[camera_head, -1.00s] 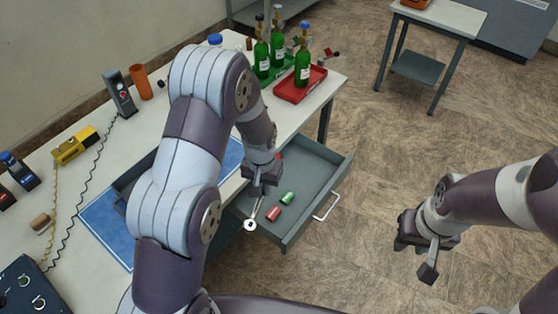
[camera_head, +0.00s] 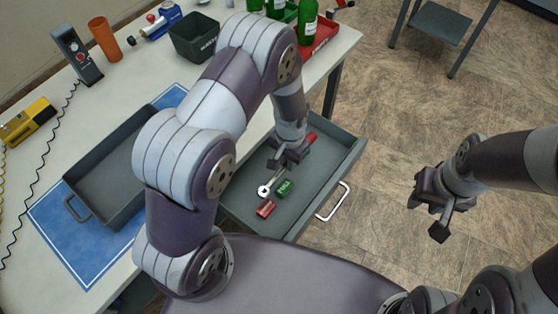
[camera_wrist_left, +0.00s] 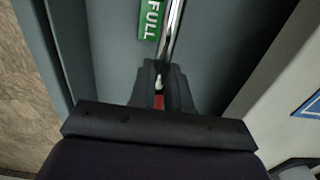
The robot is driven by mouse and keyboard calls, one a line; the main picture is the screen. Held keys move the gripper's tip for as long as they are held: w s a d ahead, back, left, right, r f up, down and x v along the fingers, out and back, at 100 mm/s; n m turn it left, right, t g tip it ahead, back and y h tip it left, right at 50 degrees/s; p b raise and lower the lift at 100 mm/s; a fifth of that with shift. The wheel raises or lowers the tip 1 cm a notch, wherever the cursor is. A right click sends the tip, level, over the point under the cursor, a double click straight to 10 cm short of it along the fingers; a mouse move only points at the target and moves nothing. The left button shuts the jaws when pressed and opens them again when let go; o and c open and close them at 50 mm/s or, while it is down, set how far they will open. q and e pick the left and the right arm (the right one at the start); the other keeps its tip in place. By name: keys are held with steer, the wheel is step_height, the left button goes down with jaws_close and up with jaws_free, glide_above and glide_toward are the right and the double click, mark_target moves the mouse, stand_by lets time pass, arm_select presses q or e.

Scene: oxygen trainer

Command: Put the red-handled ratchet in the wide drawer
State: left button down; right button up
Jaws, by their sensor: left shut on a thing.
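The wide drawer (camera_head: 327,163) is a grey drawer pulled out from under the table, with a white handle. My left gripper (camera_head: 284,164) is over the drawer and shut on the red-handled ratchet (camera_head: 265,189). The ratchet's silver ring head points toward the lower left, and red shows on the far side of the gripper. In the left wrist view, my left gripper (camera_wrist_left: 160,92) grips by the red part, with the silver shaft (camera_wrist_left: 173,28) running away. I cannot tell whether the ratchet touches the drawer floor. My right gripper (camera_head: 426,216) is open and empty over the floor.
A green FULL tag (camera_head: 285,188) and a red tag (camera_head: 265,208) lie in the drawer close to the ratchet. A grey tray (camera_head: 112,165) sits on a blue mat (camera_head: 60,238). Green bottles and a red tray (camera_head: 326,36) stand at the table's far end.

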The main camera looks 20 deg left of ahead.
arm_select(q)
steer(key=shift+w+a+f, duration=0.3)
steer(key=shift+a+f, duration=0.15)
steer(key=shift+a, duration=0.15)
steer(key=shift+w+a+f, duration=0.25)
steer(key=shift+a+f, duration=0.2)
steer(key=shift+a, duration=0.15)
steer(key=shift+s+f, duration=0.1)
steer(key=shift+f, duration=2)
steer(key=c, duration=1.4)
jaws_free()
steer(key=shift+o, duration=0.2)
steer(key=shift+r, duration=0.1)
